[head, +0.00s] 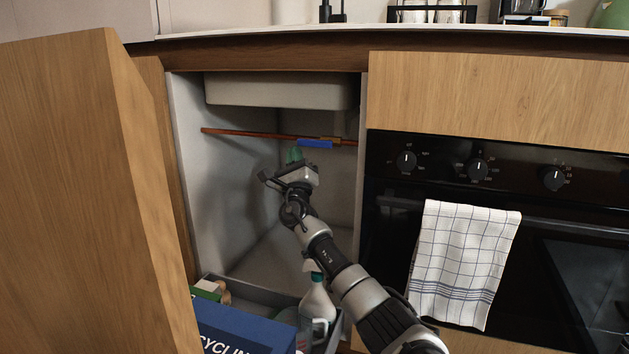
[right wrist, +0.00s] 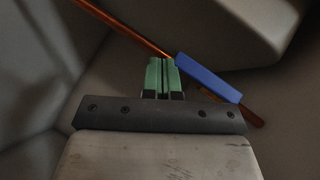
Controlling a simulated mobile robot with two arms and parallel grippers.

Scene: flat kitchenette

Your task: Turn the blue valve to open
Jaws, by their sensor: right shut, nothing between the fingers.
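The blue valve handle (head: 315,144) lies along a copper pipe (head: 250,134) under the sink, inside the open cabinet. In the right wrist view the blue handle (right wrist: 208,78) runs nearly parallel to the pipe (right wrist: 125,28), right of the fingertips. My right gripper (head: 294,155) reaches into the cabinet with its green fingers just below and left of the handle. Its fingers (right wrist: 162,76) are closed together and empty, near the handle's left end. I cannot tell whether they touch it. My left gripper is not in view.
The open cabinet door (head: 90,190) stands at the left. A blue recycling box (head: 240,330) and a spray bottle (head: 317,300) are in a pull-out bin at the cabinet's bottom. The sink basin (head: 280,92) hangs above the pipe. An oven (head: 560,230) with a towel (head: 465,260) stands right.

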